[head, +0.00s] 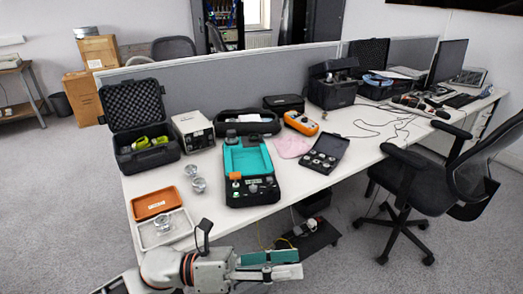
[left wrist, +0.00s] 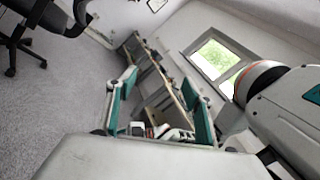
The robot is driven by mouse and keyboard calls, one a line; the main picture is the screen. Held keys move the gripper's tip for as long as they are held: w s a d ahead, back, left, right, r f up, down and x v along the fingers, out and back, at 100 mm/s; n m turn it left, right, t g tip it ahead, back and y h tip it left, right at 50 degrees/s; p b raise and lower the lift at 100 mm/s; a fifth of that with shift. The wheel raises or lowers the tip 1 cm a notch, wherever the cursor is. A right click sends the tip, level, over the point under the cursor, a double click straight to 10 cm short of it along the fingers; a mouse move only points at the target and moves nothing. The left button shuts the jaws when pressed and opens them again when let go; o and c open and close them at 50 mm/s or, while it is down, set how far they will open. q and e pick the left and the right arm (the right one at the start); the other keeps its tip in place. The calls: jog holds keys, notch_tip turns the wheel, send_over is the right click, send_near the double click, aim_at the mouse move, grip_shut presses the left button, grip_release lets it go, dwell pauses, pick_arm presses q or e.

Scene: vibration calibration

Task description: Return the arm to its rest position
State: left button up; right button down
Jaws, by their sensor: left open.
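My left gripper (head: 270,265) is in front of the white table's (head: 220,215) near edge in the head view, low in the picture, pointing right. Its two teal-padded fingers hold nothing that I can see. In the left wrist view the fingers of the left gripper (left wrist: 160,108) stand apart, with the room behind them. My right gripper does not show in either view.
A black office chair (head: 420,190) is at the right. Grey carpet lies open in front.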

pick_arm(q)
jog(key=w+a+f+n+t+y, duration=0.45)
jog(key=n+t, duration=0.35)
jog(key=n, duration=0.5)
jog(key=w+a+f+n+t+y, duration=0.3)
jog(key=a+f+n+t, duration=0.3)
jog(key=n, duration=0.7)
jog(key=s+a+f+n+g+y, duration=0.1)
jog(key=s+a+f+n+y, duration=0.2)
jog(key=f, duration=0.4)
jog(key=s+a+f+n+g+y, duration=0.1)
jog(key=s+a+f+n+y, duration=0.2)
jog(key=s+a+f+n, duration=0.3)
jog(key=s+a+f+n+g+y, duration=0.1)
jog(key=s+a+f+n+y, duration=0.2)
jog(key=f, duration=0.6)
jog(key=s+a+n, duration=0.1)
jog(key=a+n, duration=0.1)
jog(key=n, duration=0.1)
jog(key=shift+s+a+n+g, duration=0.2)
jog(key=shift+n+g, duration=0.2)
